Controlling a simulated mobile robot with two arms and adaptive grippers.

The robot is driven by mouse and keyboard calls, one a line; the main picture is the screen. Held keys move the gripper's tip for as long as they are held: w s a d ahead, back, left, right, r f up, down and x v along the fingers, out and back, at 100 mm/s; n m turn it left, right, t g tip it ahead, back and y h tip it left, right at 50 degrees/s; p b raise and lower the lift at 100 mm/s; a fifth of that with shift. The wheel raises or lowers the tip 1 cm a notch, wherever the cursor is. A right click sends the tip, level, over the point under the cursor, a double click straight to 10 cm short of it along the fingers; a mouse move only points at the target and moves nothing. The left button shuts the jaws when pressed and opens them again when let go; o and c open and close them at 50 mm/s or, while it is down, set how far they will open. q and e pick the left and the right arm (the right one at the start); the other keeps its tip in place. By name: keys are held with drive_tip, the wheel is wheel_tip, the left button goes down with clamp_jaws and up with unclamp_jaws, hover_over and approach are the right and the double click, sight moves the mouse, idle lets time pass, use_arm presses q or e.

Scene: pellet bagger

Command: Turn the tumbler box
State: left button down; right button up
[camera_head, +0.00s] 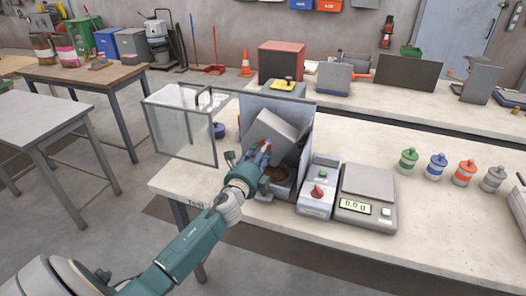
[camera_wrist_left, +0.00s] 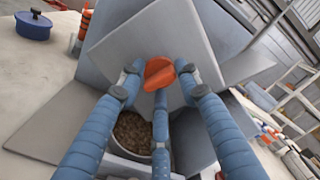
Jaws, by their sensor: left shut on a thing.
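The tumbler box (camera_head: 268,128) is a grey box, tilted inside an open-fronted grey housing (camera_head: 297,108) on the long bench. In the left wrist view the tumbler box (camera_wrist_left: 150,32) fills the upper middle, its face turned at an angle. An orange knob (camera_wrist_left: 158,73) stands out from its face. My left gripper (camera_head: 262,154) reaches in from the front, its blue fingers around the knob. In the left wrist view the left gripper (camera_wrist_left: 158,84) is shut on the knob. The fingers partly hide the knob in the head view. My right gripper is not in view.
A container of brown pellets (camera_wrist_left: 132,132) sits below the tumbler box. A clear guard panel (camera_head: 180,128) stands open at the left. A control box with a red knob (camera_head: 317,190) and a scale (camera_head: 366,199) stand close on the right. A blue pot (camera_wrist_left: 33,25) is beside the housing.

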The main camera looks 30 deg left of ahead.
use_arm(q)
drive_tip(key=shift+a+r+m, duration=0.15)
drive_tip(key=shift+a+m, duration=0.25)
drive_tip(key=shift+m, duration=0.7)
drive_tip(key=shift+r, duration=0.15)
drive_tip(key=c, duration=1.2)
unclamp_jaws()
drive_tip(key=shift+s+a, duration=0.1)
drive_tip(key=shift+s, duration=0.05)
drive_tip(key=v, duration=1.2)
